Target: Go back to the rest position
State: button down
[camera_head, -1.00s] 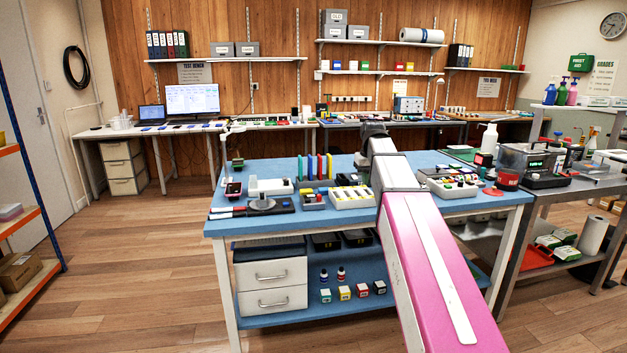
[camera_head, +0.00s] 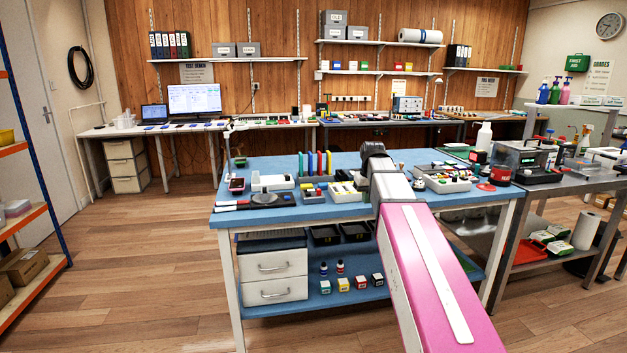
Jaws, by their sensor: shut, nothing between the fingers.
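My arm reaches forward over the blue workbench (camera_head: 290,222) from the lower right, with a pink link and a grey joint. The dark end part of the arm is above the bench's middle. My gripper cannot be made out; it is hidden behind or beyond the arm's own links. No held object shows.
The bench carries trays, a white box (camera_head: 272,182) and small parts. A steel table (camera_head: 545,200) with devices stands at the right. A shelf rack (camera_head: 25,220) with cartons stands at the left. The wooden floor (camera_head: 150,270) between rack and bench is clear.

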jog(key=s+f+m, duration=0.1)
jog(key=s+f, duration=1)
jog(key=f, duration=0.4)
jog(key=s+f+m+g, duration=0.1)
jog(key=s+f, duration=1)
jog(key=f, duration=0.4)
